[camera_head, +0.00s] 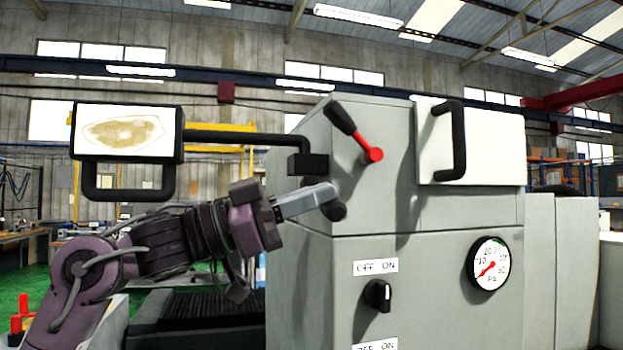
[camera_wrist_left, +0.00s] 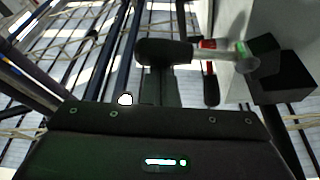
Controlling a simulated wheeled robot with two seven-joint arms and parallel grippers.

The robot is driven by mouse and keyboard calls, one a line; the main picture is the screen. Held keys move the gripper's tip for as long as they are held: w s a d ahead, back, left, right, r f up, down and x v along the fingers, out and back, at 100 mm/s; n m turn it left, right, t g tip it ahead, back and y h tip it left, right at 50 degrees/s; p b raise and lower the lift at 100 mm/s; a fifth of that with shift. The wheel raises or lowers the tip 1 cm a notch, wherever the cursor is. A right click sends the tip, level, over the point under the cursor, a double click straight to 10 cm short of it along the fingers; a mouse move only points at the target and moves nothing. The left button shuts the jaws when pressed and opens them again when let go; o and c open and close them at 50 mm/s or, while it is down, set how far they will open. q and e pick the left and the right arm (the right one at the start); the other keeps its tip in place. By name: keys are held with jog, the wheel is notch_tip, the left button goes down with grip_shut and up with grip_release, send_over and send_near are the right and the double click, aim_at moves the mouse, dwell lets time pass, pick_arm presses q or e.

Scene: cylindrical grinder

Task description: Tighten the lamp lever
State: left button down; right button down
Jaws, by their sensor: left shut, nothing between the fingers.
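My left gripper (camera_head: 328,193) reaches in from the left, with its pale fingers shut and empty beside the front left corner of the grey machine. A black rounded handle (camera_head: 333,211) shows at the fingertips, partly hidden by them; it looks like the lamp lever's grip. In the left wrist view the lamp lever (camera_wrist_left: 163,51) has a black grip and a grey rod running right to a hub near a black block. The shut left fingers (camera_wrist_left: 160,80) point at the black grip; contact cannot be told. The lamp (camera_head: 128,133) hangs on a black arm at left.
The lamp's black block (camera_head: 308,164) sits just above my left fingers.

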pick_arm(q)
jog(key=m, duration=0.1)
jog(key=f+m+g, duration=0.1)
jog(key=f+m, duration=0.1)
jog(key=shift+w+a+m, duration=0.1)
jog(key=shift+w+m, duration=0.15)
jog(key=shift+m, duration=0.05)
jog(key=shift+w+f, duration=0.1)
jog(key=shift+f, duration=0.4)
pick_arm(e)
jog(key=shift+r, duration=0.3)
pick_arm(q)
jog(key=shift+p, duration=0.3)
